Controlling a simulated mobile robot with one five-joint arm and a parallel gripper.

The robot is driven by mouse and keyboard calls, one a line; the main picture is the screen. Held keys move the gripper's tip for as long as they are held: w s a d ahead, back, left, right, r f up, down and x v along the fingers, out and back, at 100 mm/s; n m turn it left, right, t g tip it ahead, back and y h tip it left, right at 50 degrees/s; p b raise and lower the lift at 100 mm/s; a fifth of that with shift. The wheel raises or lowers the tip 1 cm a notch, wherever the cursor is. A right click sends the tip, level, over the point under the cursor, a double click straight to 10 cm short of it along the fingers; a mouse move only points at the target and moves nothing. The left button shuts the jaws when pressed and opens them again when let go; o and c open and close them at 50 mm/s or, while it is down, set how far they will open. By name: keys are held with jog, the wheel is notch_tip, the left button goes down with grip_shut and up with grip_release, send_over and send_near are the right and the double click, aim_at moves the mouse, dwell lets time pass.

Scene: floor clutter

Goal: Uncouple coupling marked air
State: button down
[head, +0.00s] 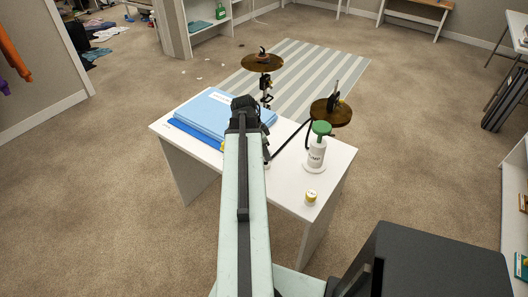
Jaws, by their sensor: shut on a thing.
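My gripper (244,112) is at the far end of my arm, above the white table, beside the blue folders. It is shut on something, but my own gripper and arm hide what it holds. A black hose (290,141) comes out from behind my arm on the right, rises, and bends down near the white pump bottle (316,156) with a green top. A small pale part (266,150) shows at the arm's right edge by the hose's lower end. I cannot read any "air" mark, and cannot tell whether a coupling is joined or apart.
The white table (288,198) also bears blue folders (205,112) at the left and a yellow-topped jar (311,197) at the front right. A striped rug (300,75) lies beyond.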

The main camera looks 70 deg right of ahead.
jog(key=shift+f, duration=0.15)
jog(key=shift+f+b, duration=0.35)
jog(key=shift+b, duration=0.15)
jog(key=shift+f+b, duration=1.1)
jog(key=shift+b, duration=0.05)
jog(key=c, duration=0.9)
grip_release()
jog(key=shift+r, duration=0.1)
jog(key=p+v, duration=0.7)
jog(key=shift+w+a+r+p, duration=0.1)
jog(key=shift+w+r+p, duration=0.05)
jog(key=shift+r+p, duration=0.2)
